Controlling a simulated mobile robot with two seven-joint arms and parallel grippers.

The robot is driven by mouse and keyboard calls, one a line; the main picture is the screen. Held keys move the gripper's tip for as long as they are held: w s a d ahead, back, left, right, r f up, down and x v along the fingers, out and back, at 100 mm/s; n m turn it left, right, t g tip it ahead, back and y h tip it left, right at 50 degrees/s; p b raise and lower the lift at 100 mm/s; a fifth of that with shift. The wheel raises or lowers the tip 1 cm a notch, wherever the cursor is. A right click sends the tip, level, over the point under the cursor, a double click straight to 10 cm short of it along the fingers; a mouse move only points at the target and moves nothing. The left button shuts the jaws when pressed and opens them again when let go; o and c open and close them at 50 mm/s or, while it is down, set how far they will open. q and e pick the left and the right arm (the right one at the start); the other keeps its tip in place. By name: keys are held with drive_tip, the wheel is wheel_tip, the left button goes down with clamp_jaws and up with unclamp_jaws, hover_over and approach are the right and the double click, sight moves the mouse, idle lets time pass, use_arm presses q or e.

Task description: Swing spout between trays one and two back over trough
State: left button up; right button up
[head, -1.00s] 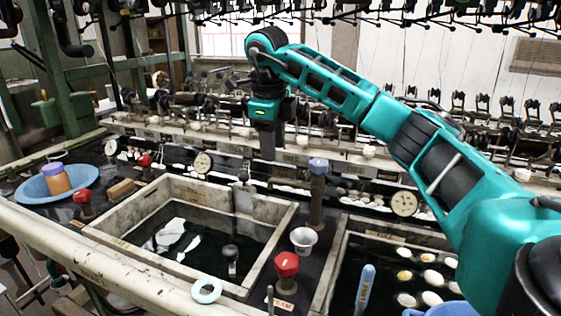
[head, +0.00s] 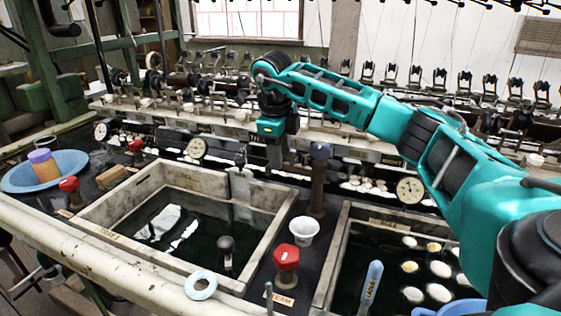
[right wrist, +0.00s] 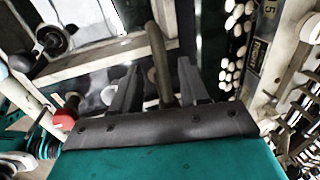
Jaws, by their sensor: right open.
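In the right wrist view a bent grey-brown pipe (right wrist: 158,52), which looks like the spout, runs between my gripper's fingers. I cannot tell whether a finger touches the pipe. The trough (head: 365,187) with white cocoons runs behind the trays. My left gripper is out of view.
A red-knobbed valve (head: 287,262) and a white cup (head: 304,231) stand between the trays. A blue basin (head: 22,181) is at far left. Gauges and reeling machinery line the back.

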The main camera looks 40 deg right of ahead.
drive_tip(key=shift+w+d+f, duration=0.1)
drive_tip(key=shift+d+f, duration=0.05)
drive_tip(key=shift+f, duration=0.5)
drive_tip(key=shift+w+d+f, duration=0.1)
drive_tip(key=shift+f, duration=0.5)
drive_tip(key=shift+c, duration=0.2)
clamp_jaws()
